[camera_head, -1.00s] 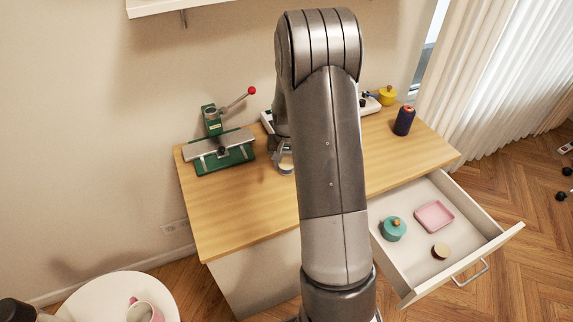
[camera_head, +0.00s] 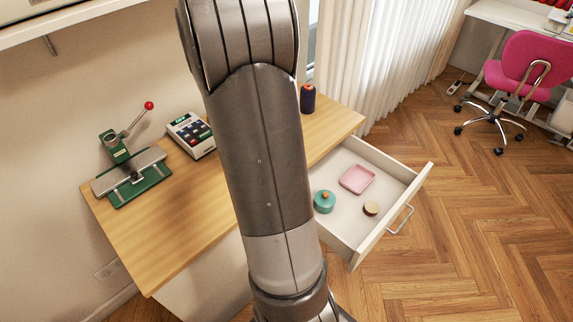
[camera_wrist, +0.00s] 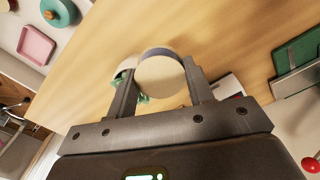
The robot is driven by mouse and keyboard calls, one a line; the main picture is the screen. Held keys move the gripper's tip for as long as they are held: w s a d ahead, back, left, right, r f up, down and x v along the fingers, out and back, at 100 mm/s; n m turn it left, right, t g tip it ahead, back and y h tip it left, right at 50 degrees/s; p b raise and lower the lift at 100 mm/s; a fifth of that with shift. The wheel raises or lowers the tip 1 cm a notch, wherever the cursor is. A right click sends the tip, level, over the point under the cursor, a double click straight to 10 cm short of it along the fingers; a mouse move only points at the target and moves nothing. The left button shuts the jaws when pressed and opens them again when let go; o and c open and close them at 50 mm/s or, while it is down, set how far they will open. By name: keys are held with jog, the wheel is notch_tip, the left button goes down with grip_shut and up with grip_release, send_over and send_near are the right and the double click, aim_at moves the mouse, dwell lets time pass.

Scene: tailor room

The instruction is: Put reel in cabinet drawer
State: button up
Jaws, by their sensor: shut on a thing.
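In the wrist view my gripper (camera_wrist: 162,98) is shut on a round, cream-faced reel (camera_wrist: 160,82) with a grey-blue edge band. The reel is between the fingers, over the wooden desktop; I cannot tell its exact height. In the head view my arm hides the gripper and the reel. The cabinet drawer (camera_head: 343,238) is pulled open at the right of the desk. The drawer's contents also show at the wrist view's top left.
On the desk (camera_head: 150,240) stand a green press with a red-knobbed lever (camera_head: 138,180), a calculator-like device (camera_head: 192,135) and a dark blue spool (camera_head: 307,99). A small white and green thing (camera_wrist: 127,68) shows beside the held reel. Open floor lies right of the drawer.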

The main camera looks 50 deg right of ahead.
notch_tip(320, 180, up, 5)
jog(key=shift+f, duration=0.15)
jog(key=shift+s+d+r, duration=0.25)
jog(key=shift+s+d, duration=0.1)
jog(key=shift+d, duration=0.05)
jog(key=s+d+m, duration=0.4)
jog(key=s+d, duration=0.4)
jog(key=m, duration=1)
send_over(347, 229)
notch_tip(347, 229, down, 32)
jog(key=shift+a+f, duration=0.15)
jog(key=o, duration=0.9)
jog(key=shift+f, duration=0.15)
jog(key=shift+o, duration=0.2)
